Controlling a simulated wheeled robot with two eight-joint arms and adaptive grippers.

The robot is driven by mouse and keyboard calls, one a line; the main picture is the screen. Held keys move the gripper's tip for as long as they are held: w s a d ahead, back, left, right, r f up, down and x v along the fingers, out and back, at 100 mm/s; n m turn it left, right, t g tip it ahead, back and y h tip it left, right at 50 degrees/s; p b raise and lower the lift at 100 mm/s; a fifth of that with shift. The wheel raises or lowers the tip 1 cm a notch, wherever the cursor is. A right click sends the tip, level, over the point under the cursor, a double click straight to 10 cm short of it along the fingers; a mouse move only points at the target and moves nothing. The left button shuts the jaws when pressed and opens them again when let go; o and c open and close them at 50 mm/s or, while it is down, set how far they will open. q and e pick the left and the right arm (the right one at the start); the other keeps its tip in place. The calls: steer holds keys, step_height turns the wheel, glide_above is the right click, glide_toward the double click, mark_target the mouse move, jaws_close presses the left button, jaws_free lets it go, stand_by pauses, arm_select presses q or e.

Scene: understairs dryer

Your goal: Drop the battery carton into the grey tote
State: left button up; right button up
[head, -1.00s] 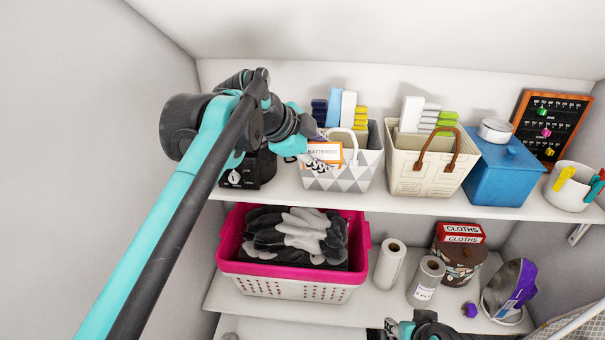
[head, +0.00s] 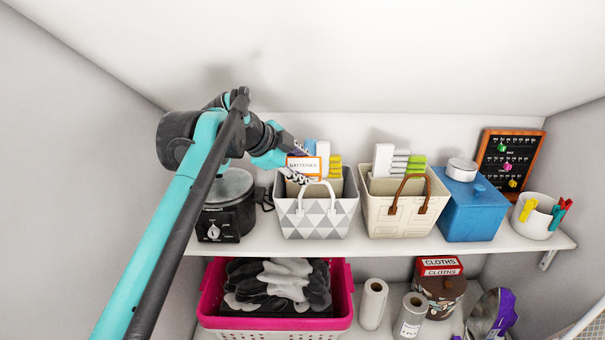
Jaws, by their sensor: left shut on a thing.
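The battery carton (head: 304,168), white with an orange edge and the word BATTERIES, is in my left gripper (head: 293,163). The gripper is shut on it, and its fingers are partly hidden behind the carton. The grey tote (head: 316,219), with grey and white triangles and a white handle, stands on the upper shelf. The carton shows just above the tote's left rim and overlaps its back edge in the picture. I cannot tell whether it touches the rim. Light blue, white and yellow items show behind the carton at the tote. My right gripper is out of view.
A cream tote (head: 423,216) with brown handles, a blue box (head: 474,209) and a white pot (head: 535,217) stand to the right on the shelf. A black appliance (head: 226,216) stands left. A pink basket (head: 342,299) is below. The sloped ceiling is close above.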

arm_select(q)
steer(key=w+p, duration=0.3)
steer(key=w, duration=0.6)
step_height(320, 180, down, 7)
steer(key=b, duration=0.5)
steer(key=shift+s, duration=0.1)
steer(key=o, duration=1.4)
steer(key=v, duration=1.2)
steer(key=shift+a, duration=0.1)
